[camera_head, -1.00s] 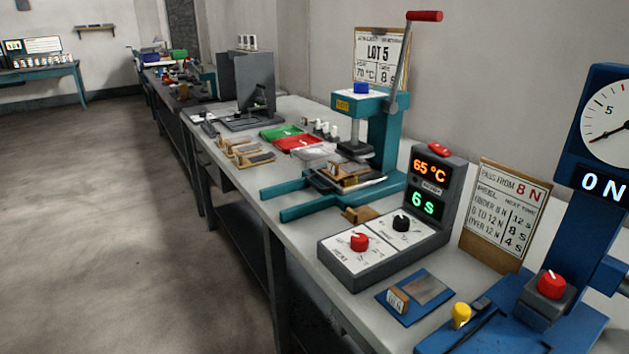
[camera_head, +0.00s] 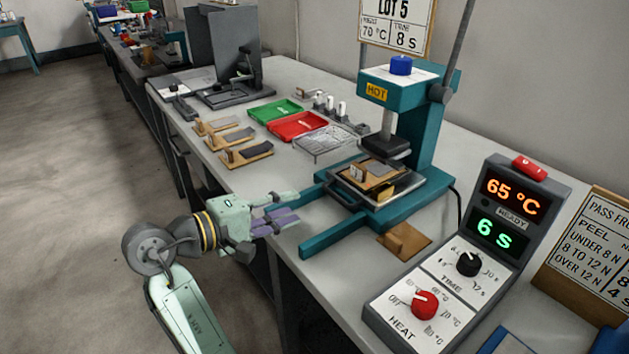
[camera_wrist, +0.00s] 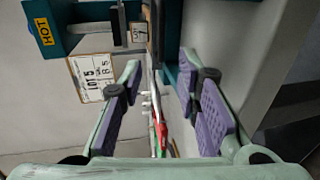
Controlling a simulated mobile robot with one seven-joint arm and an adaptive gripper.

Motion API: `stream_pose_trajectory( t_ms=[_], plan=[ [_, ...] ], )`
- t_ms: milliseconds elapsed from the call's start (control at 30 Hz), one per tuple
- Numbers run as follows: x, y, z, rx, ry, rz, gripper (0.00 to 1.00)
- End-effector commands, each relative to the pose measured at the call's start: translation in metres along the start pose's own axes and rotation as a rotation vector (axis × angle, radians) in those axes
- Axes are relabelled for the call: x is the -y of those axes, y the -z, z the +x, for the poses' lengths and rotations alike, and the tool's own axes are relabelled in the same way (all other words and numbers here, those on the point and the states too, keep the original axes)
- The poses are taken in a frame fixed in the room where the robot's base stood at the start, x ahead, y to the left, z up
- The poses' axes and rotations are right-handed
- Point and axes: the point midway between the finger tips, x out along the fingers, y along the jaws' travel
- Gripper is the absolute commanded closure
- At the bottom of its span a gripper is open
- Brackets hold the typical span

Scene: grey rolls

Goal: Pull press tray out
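The teal press (camera_head: 425,125) with a HOT label stands on the bench, its dark pressing head (camera_head: 385,146) raised. Below the head, the press tray (camera_head: 345,196) lies between two teal rails (camera_head: 340,234) that reach toward the bench's front edge. A wooden block with a grey strip (camera_head: 372,178) sits on the tray. My gripper (camera_head: 290,207) is near the front ends of the rails, apart from the tray. In the wrist view its purple-padded fingers (camera_wrist: 158,72) are spread with nothing held between them. The press also shows in the wrist view (camera_wrist: 65,20).
The control box (camera_head: 440,290) reads 65 °C and 6 S, right of the rails. A small wooden piece (camera_head: 404,240) lies between. A wire rack (camera_head: 325,143), red tray (camera_head: 297,125), green tray (camera_head: 275,111) and several wooden holders (camera_head: 245,155) lie left of the press.

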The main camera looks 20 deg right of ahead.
Motion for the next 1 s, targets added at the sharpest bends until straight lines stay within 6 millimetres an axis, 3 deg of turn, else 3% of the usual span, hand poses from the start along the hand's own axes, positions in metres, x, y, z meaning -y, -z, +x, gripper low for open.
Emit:
stream_pose_trajectory(
  t_ms=[167,600,800,1000],
  plan=[
    [0.002,-0.007,0.018,0.034,0.010,-0.010,0.70],
    [0.002,-0.008,0.094,0.028,0.010,-0.008,0.70],
    [0.003,-0.008,0.108,0.025,0.010,-0.007,0.70],
    [0.003,-0.008,0.110,0.023,0.009,-0.006,0.70]
  ],
)
